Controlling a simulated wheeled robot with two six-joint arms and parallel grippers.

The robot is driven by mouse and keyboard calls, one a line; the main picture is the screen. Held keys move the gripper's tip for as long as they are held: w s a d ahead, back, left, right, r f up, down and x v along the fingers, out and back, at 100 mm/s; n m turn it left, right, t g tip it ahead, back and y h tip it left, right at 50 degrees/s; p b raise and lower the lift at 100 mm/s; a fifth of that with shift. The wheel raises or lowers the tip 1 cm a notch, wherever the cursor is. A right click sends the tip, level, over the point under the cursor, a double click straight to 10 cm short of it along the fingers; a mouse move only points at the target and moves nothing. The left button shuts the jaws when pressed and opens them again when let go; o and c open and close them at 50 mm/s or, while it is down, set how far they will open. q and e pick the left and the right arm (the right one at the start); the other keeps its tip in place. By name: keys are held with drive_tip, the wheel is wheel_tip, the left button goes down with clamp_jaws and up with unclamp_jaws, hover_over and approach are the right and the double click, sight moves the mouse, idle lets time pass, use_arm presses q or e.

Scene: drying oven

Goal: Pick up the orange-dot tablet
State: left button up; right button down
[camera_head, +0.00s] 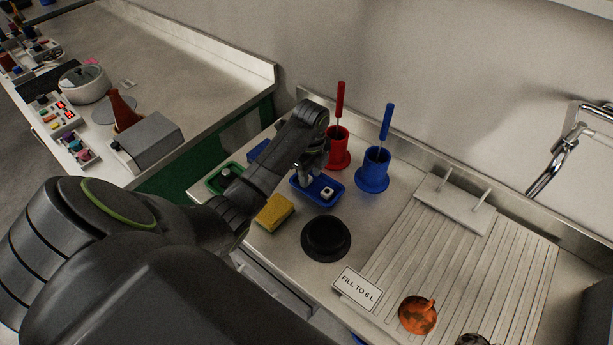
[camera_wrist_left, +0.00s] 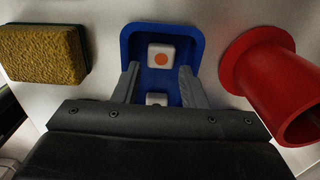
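The orange-dot tablet (camera_wrist_left: 161,56) is a small white square block with an orange dot on top. It lies in a blue tray (camera_wrist_left: 196,40), just beyond my left fingertips in the left wrist view. A second white block (camera_wrist_left: 157,99) lies nearer, between the fingers, partly hidden by the gripper body. My left gripper (camera_wrist_left: 159,76) is open and empty, over the tray. In the head view the left gripper (camera_head: 304,181) points down at the blue tray (camera_head: 322,203); one white block (camera_head: 327,192) shows there, its dot not readable. My right gripper is not in view.
A red holder (camera_head: 338,156) and a blue holder (camera_head: 373,172) stand behind the tray. A yellow sponge (camera_head: 274,213) lies in front left. A green tray (camera_head: 213,185) is farther left. A black round piece (camera_head: 326,236) and ribbed drainboard (camera_head: 440,268) lie to the right.

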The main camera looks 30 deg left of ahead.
use_arm(q)
drive_tip(key=shift+f, duration=0.75)
drive_tip(key=c, duration=0.7)
